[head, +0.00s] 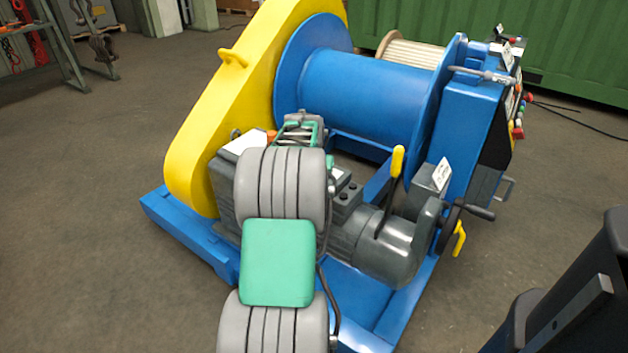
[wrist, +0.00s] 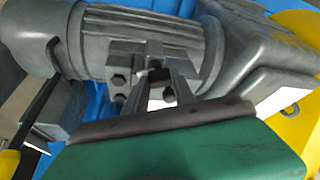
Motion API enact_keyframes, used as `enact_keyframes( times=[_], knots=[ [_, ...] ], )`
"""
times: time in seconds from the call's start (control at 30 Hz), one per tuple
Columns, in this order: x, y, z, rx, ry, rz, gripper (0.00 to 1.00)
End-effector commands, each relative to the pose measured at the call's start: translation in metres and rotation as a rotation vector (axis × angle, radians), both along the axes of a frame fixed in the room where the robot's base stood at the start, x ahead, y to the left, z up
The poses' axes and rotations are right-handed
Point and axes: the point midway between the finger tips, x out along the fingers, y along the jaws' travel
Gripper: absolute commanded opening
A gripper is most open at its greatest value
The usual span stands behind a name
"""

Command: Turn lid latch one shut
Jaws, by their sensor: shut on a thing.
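In the wrist view my gripper (wrist: 159,80) reaches forward from its green body, its two grey fingers on either side of a small dark block (wrist: 158,73). It is shut on this block, which sits at a grey bracket or box with dark bolts (wrist: 122,60) on the ribbed grey motor housing (wrist: 140,38). I cannot tell for sure that the block is lid latch one, nor which way it is turned. In the head view my grey and green arm covers part of the machine, and the fingertips cannot be made out there.
The winch has a yellow chain guard (head: 215,110), a blue drum (head: 365,95) and a blue base frame (head: 190,232). A yellow-tipped lever (head: 397,162) and a crank handle (head: 480,212) stand right of my arm. Open floor (head: 80,270) lies to the left.

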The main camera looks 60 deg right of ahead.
Motion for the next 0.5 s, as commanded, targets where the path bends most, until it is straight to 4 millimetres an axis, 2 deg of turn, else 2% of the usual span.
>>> enact_keyframes(
  times=[0.5],
  knots=[
    [-0.0044, 0.0004, 0.0037, 0.001, -0.001, 0.489, 0.00]
  ],
)
